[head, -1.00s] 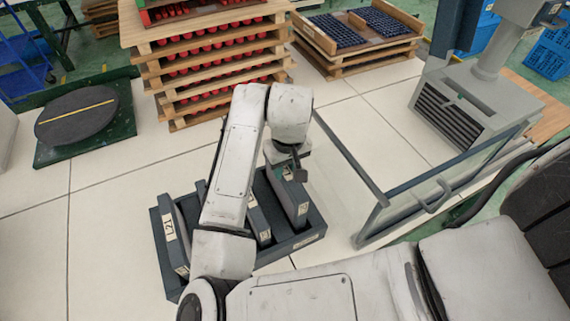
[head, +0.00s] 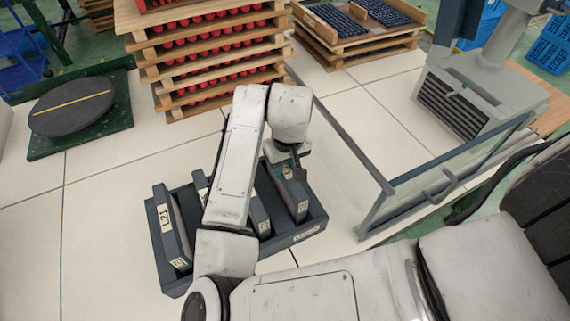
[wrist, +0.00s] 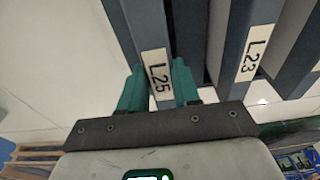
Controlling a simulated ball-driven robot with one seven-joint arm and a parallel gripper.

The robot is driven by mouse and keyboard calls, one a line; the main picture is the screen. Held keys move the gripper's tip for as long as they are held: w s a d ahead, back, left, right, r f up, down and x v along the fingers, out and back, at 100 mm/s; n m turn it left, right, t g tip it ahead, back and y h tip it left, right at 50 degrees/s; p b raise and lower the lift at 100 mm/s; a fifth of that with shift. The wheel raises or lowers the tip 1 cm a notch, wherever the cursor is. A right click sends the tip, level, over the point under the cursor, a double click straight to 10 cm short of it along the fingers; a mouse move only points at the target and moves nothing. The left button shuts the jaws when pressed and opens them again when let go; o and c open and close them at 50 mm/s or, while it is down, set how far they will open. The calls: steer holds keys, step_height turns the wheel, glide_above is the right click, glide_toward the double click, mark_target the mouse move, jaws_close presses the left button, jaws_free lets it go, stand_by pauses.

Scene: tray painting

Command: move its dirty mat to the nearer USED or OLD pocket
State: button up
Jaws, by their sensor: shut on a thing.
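In the wrist view my gripper (wrist: 158,67) has a green finger on each side of a dark slab-like mat (wrist: 139,22) labelled L25. It is shut on this mat. A second mat labelled L23 (wrist: 238,38) stands to its right. In the head view my gripper (head: 293,172) is at the upper end of the rightmost mat (head: 283,194), which stands in or just over the dark rack (head: 312,218). A mat labelled L21 (head: 172,228) leans in the rack's left end. My arm hides part of the rack. I cannot read any USED or OLD label.
A glass-panelled guard (head: 350,165) with a handle stands right of the rack, before a grey machine (head: 485,85). Stacked wooden trays of red pieces (head: 210,60) stand behind. A round turntable (head: 72,108) is at the left. Pale floor between is clear.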

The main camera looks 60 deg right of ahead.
steer(key=shift+f, duration=0.5)
stand_by(0.3)
steer(key=o, duration=1)
steer(key=shift+c, duration=0.2)
step_height(320, 180, up, 18)
steer(key=s+p, duration=0.1)
steer(key=p, duration=0.6)
steer(key=shift+a+f, duration=0.15)
steer(key=shift+a, duration=0.2)
